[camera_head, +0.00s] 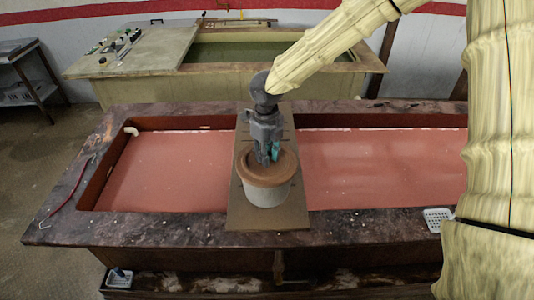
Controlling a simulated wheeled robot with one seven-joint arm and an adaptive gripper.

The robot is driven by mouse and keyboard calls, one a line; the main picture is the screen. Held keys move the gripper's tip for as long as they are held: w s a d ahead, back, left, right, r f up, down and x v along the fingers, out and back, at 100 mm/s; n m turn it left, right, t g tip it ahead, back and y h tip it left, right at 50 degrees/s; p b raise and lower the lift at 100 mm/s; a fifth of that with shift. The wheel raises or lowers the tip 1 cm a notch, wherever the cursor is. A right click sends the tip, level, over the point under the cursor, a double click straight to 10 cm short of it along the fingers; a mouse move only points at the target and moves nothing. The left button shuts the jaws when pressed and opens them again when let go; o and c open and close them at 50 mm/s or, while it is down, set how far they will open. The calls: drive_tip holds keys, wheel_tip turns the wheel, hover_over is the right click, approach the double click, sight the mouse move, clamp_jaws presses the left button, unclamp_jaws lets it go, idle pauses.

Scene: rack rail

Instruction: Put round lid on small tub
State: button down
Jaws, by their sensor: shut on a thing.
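A small grey tub (268,193) stands upright on a brown board. The round brown lid (284,175) is at the tub's top and covers its mouth. From this view I cannot tell whether it rests fully on the rim. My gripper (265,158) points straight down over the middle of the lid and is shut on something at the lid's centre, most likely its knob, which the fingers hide. The lid looks about level.
The board (270,218) lies across a long basin with a red-pink surface (170,170) and a dark stone rim (160,230). A tan tank (130,60) stands behind.

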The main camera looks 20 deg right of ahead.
drive_tip(key=c, duration=0.6)
unclamp_jaws()
drive_tip(key=shift+r, duration=0.1)
drive_tip(key=shift+r+p, duration=2.05)
drive_tip(key=shift+r, duration=1.35)
